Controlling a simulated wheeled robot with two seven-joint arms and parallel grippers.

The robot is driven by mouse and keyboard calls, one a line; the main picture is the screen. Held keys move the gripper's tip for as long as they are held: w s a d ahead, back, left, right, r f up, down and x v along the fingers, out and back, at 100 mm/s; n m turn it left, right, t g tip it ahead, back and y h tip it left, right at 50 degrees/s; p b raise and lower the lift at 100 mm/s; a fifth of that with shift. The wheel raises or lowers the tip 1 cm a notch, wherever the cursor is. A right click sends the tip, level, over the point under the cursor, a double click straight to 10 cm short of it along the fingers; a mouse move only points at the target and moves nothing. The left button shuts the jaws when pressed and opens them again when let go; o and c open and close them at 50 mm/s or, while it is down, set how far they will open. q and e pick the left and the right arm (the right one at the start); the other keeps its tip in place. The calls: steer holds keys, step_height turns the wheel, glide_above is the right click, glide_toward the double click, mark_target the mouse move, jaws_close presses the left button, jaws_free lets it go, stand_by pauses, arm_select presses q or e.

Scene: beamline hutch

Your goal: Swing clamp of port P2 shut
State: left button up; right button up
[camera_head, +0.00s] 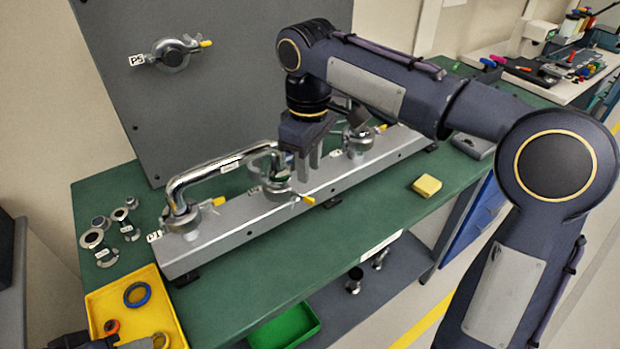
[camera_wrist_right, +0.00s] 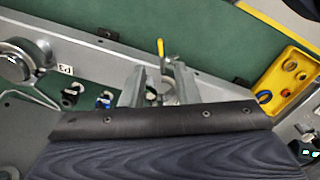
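Port P2 (camera_head: 279,188) is the middle port on the grey rail, with a metal clamp and a yellow-tipped handle (camera_head: 308,200) that points right. In the right wrist view the yellow handle (camera_wrist_right: 160,47) points up the picture, beside the clamp (camera_wrist_right: 168,84). I cannot tell how far the clamp is closed. My right gripper (camera_head: 311,171) points down just above and beside P2. Its two fingers are apart in the wrist view (camera_wrist_right: 160,88), with part of the clamp showing between them. My left gripper (camera_head: 118,342) is only partly in view at the bottom left; its fingers are unclear.
A bent pipe (camera_head: 215,174) rises from port P1 (camera_head: 183,222) towards P2. Port P3 (camera_head: 358,142) stands behind the right gripper. A yellow tray (camera_head: 98,302) with rings, loose fittings (camera_head: 122,214) and a yellow block (camera_head: 427,185) lie around the rail.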

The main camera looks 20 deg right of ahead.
mark_target(310, 198)
step_height(310, 198, down, 7)
steer(key=shift+f, duration=0.2)
stand_by(0.3)
jaws_close()
steer(key=shift+s, duration=0.1)
